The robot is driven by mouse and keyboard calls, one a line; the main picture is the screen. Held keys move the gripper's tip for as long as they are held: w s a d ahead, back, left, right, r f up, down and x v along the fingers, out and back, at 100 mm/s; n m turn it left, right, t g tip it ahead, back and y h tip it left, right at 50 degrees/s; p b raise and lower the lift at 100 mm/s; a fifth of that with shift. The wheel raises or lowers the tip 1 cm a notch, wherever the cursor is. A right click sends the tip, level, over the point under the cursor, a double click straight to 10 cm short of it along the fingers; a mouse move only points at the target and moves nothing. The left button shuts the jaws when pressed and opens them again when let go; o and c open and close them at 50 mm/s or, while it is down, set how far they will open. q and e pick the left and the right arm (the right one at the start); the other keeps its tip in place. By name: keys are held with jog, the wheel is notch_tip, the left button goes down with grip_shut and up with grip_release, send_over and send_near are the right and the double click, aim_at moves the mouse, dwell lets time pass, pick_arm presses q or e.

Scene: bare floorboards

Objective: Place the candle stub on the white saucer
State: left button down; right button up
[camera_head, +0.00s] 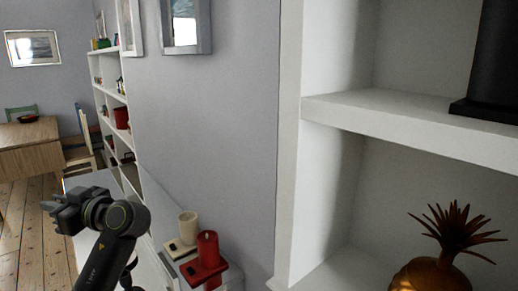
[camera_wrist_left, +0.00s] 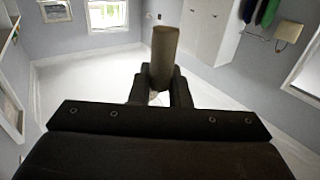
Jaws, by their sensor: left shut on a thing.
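My left gripper (camera_head: 58,206) is at the lower left of the head view, raised in front of a white surface. In the left wrist view, the gripper (camera_wrist_left: 161,84) is shut on a dull brown cylinder that looks like the candle stub (camera_wrist_left: 165,52). The stub stands out beyond the fingertips, and its lower part is hidden between the fingers. I cannot make out the stub in the head view. I cannot pick out a white saucer in either view. My right gripper is not in view.
A cream candle (camera_head: 188,226) and a red candle (camera_head: 208,248) stand in holders right of my left arm. A white shelf unit (camera_head: 400,125) fills the right side, with a golden pineapple ornament (camera_head: 432,274). A wooden table (camera_head: 28,148) stands far left.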

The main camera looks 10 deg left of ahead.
pick_arm(q)
jog(key=shift+s+a+r, duration=0.15)
jog(key=shift+a+r, duration=0.1)
jog(key=shift+r, duration=0.25)
jog(key=shift+s+a+r, duration=0.1)
jog(key=shift+a+r, duration=0.15)
jog(key=shift+r, duration=0.2)
jog(key=w+d+f+m+t+h, duration=0.45)
jog(key=d+m+t, duration=0.3)
jog(key=t, duration=0.45)
jog(key=d+f+m+t+h, duration=0.2)
jog(key=d+m+h, duration=0.3)
jog(key=d, duration=0.7)
jog(key=s+d+f+m+t+h, duration=0.1)
jog(key=d+m+h, duration=0.3)
jog(key=d+h, duration=0.4)
jog(key=shift+s+d+f+m+t, duration=0.3)
jog(key=shift+d+t, duration=0.6)
jog(key=shift+d, duration=1.4)
jog(key=shift+w+a+f+h, duration=0.1)
jog(key=shift+a+f+h, duration=0.05)
jog(key=shift+h, duration=0.1)
